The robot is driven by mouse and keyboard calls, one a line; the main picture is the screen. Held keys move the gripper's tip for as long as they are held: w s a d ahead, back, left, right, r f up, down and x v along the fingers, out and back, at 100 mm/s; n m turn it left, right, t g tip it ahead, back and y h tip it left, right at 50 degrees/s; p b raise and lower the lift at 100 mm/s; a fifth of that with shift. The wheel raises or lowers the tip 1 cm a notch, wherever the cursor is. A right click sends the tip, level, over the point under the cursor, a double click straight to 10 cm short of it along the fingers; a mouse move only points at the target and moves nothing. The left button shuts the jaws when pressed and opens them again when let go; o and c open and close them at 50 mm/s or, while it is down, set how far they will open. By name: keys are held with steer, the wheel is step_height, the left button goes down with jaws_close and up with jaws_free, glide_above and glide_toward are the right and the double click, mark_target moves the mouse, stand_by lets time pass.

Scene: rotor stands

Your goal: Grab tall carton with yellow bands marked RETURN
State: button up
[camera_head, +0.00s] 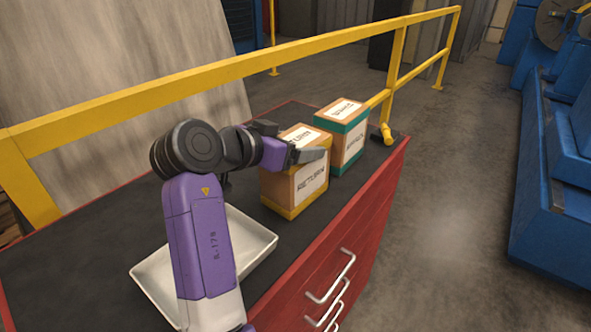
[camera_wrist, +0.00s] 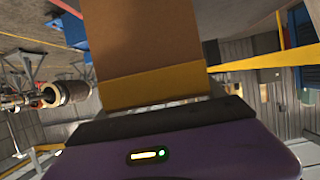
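The tall brown carton with yellow bands (camera_head: 283,190) stands upright on the dark top of the red cabinet, with RETURN on a white label on its front face. My gripper (camera_head: 302,153) is at the carton's upper part, and one grey finger lies across its upper front edge. The other finger is not clearly visible. In the wrist view the carton (camera_wrist: 148,45) rises close in front of the purple gripper body, with a yellow band nearest to it. Whether the fingers press on the carton cannot be told.
A carton with teal bands (camera_head: 353,148) stands close behind and right of the yellow-banded one. A white tray (camera_head: 258,236) lies at the left, beneath my arm. A yellow rail (camera_head: 240,72) runs along the back of the red cabinet (camera_head: 375,215). Open floor lies to the right.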

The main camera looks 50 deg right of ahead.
steer(key=shift+r, duration=0.1)
steer(key=c, duration=1.4)
steer(key=shift+o, duration=0.2)
steer(key=shift+r, duration=0.15)
